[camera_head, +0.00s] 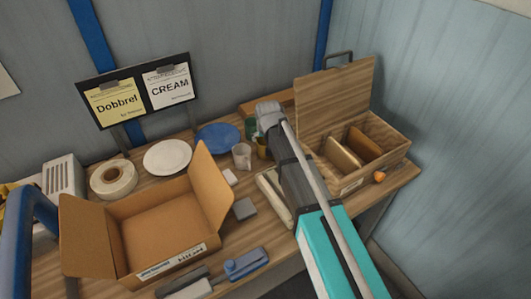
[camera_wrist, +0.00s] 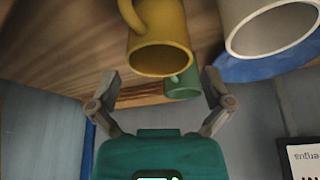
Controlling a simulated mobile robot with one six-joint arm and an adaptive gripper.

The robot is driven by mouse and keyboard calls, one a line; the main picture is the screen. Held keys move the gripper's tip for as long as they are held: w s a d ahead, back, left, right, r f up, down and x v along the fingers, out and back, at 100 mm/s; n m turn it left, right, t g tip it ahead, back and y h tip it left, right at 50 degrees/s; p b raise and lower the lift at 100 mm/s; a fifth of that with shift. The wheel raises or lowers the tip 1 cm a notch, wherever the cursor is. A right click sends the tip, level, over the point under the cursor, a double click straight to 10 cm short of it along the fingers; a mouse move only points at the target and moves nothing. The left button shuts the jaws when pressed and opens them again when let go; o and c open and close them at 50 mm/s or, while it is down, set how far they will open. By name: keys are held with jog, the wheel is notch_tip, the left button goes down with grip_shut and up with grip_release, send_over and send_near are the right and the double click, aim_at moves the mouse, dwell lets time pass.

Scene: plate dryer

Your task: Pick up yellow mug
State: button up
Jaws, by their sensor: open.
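The yellow mug (camera_wrist: 158,35) shows large at the top centre of the wrist view, with its handle to the left and its open rim toward the camera. In the head view only a small part of the yellow mug (camera_head: 261,148) shows beside my arm, which hides the rest. My gripper (camera_wrist: 161,82) is open in the wrist view, with its two fingers spread left and right below the mug's rim in the picture. Nothing is held. In the head view the fingertips are hidden.
A white mug (camera_wrist: 270,30) stands close to the yellow one, near a blue plate (camera_head: 218,137). A green mug (camera_wrist: 182,84) is behind the yellow one. An open wooden box (camera_head: 374,180) is at the right and an open cardboard box (camera_head: 152,222) at the left.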

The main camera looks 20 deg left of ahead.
aim_at(265, 143)
jog(key=shift+w+f, duration=0.1)
jog(key=shift+f, duration=0.05)
dwell(0.3)
jog(key=shift+b+x, duration=2.35)
jog(key=shift+x, duration=0.2)
jog(key=shift+w, duration=0.1)
jog(key=c, duration=1)
jog(key=shift+r, duration=0.2)
